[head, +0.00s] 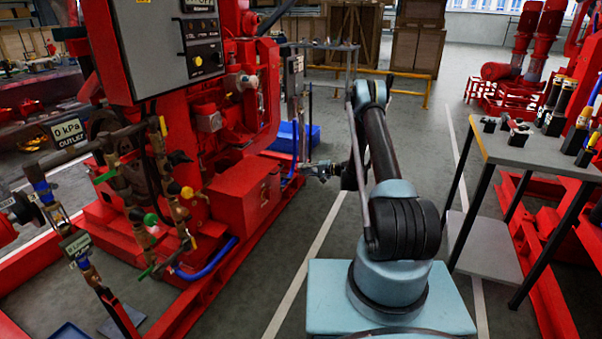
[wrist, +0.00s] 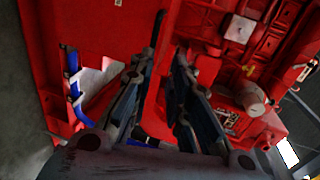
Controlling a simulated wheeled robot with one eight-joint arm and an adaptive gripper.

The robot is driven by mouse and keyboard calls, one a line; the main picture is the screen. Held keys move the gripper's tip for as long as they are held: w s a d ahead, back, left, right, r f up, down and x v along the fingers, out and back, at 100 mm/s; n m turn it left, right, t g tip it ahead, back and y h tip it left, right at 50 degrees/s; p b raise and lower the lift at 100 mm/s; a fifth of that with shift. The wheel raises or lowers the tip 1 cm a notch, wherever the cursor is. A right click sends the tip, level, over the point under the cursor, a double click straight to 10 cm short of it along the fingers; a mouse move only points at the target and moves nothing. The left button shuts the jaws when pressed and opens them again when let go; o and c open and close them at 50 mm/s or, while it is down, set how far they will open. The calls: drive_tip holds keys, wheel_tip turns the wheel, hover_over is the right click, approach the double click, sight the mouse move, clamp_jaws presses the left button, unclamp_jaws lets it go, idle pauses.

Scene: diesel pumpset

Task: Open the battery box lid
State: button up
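The red battery box (head: 238,185) appears to be the squared box low on the near side of the red pumpset in the head view. Its top looks flat and closed. My gripper (head: 318,170) is to the right of the box, at about the height of its top, and looks apart from it. In the wrist view my gripper (wrist: 165,55) has its two dark fingers spread with a gap between them. Red surfaces show behind and between the fingers. I cannot tell whether a finger touches the box, and no handle is clearly visible.
A grey control panel (head: 160,45) stands above the pumpset. Pipes and valves (head: 160,190) are left of the box. A blue hose (head: 208,272) runs along the red base. A grey table (head: 535,150) with tools is at right. The floor between (head: 315,260) is clear.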

drive_tip(key=shift+v, duration=2.85)
drive_tip(key=v, duration=1.2)
drive_tip(key=shift+f, duration=0.1)
